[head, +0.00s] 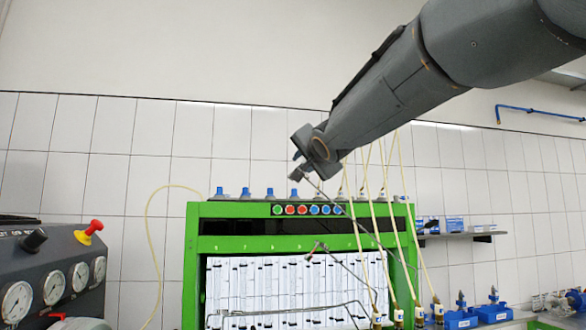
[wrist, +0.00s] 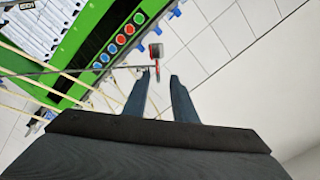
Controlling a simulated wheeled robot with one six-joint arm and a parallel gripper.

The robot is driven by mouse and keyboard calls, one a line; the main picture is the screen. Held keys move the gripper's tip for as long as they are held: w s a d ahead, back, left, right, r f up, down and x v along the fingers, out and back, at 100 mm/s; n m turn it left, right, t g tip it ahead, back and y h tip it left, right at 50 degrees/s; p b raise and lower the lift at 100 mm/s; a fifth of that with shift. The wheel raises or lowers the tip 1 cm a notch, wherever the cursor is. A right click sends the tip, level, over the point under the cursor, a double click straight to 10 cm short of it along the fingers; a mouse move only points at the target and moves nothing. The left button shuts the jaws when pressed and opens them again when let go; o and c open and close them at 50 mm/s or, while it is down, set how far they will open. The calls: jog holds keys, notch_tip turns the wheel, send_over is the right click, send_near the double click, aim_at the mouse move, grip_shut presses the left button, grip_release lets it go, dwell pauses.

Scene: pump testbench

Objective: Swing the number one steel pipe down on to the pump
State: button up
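A thin steel pipe (head: 345,210) slopes from just below my gripper (head: 302,172) down to the right, across the front of the green test bench. In the wrist view the pipe (wrist: 75,71) comes in from the left and ends by the left fingertip. My gripper (wrist: 160,75) is open, with a clear gap between its fingers. A small dark block with a red part (wrist: 156,52) shows just beyond the fingertips; I cannot tell whether they touch it. A second bent steel pipe (head: 345,265) hangs lower. No number shows clearly on either pipe. The pump cannot be made out.
The green bench (head: 193,265) has coloured buttons (head: 303,210) and a rack of tubes (head: 250,285). Yellowish hoses (head: 390,220) hang at its right. A gauge panel (head: 52,285) stands left. Blue parts (head: 460,318) stand at lower right. The tiled wall is behind.

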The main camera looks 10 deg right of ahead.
jog(key=shift+w+f, duration=0.1)
jog(key=shift+w, duration=3)
jog(key=shift+d, duration=0.1)
grip_shut()
